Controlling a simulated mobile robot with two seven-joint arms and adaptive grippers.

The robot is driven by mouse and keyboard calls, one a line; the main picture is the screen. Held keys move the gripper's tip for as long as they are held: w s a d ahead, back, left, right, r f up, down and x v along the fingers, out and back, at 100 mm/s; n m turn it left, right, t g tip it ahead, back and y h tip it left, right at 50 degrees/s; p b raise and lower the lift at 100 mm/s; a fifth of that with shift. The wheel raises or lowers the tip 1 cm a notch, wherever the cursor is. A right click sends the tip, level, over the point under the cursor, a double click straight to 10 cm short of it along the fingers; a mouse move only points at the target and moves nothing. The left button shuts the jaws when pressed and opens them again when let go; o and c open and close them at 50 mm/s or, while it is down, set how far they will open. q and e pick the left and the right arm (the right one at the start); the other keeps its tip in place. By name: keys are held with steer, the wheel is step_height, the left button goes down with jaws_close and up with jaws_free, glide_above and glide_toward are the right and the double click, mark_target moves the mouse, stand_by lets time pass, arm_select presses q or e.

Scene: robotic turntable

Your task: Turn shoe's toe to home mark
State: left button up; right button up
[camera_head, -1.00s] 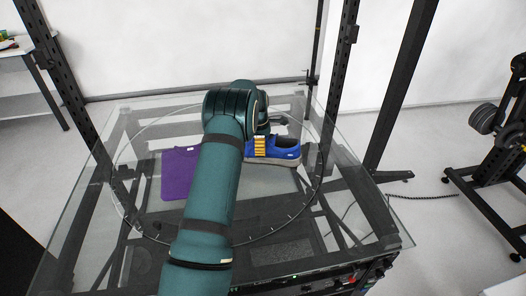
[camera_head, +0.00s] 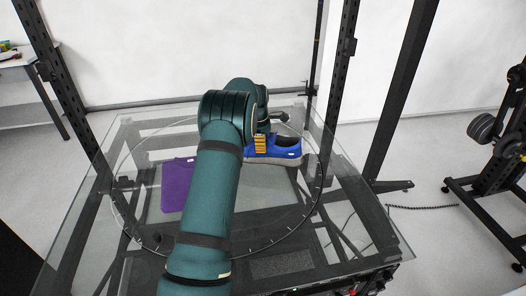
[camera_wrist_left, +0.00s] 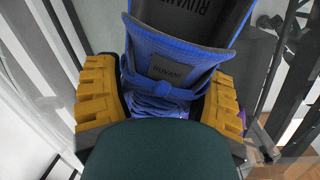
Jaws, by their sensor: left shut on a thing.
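The blue shoe (camera_head: 285,149) with a grey sole lies on the round glass turntable (camera_head: 272,222), right of my left arm; the arm hides part of it. My left gripper (camera_head: 260,143) has its yellow fingers at the shoe. In the left wrist view the gripper (camera_wrist_left: 160,105) is shut on the shoe (camera_wrist_left: 185,48), one ridged finger on each side of the laces and tongue. The turntable edge carries tick marks; I cannot make out which is the home mark. My right gripper is not in view.
A purple cloth-like item (camera_head: 176,187) lies on the turntable left of my arm, partly hidden. Dark frame posts (camera_head: 343,65) rise behind the table. A rack with weights (camera_head: 490,118) stands far right. The right front of the turntable is clear.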

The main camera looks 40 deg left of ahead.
mark_target(263, 155)
arm_select(q)
step_height(263, 155, up, 3)
steer(key=shift+f, duration=0.4)
step_height(263, 155, down, 8)
steer(key=n+b, duration=0.3)
steer(key=b, duration=0.1)
steer(key=shift+s+r, duration=0.1)
steer(key=n+y+b, duration=0.1)
steer(key=n, duration=0.5)
steer(key=shift+d+g, duration=0.1)
steer(key=shift+g, duration=0.2)
steer(key=o, duration=1.2)
steer(key=shift+f, duration=0.2)
steer(key=shift+o, duration=0.2)
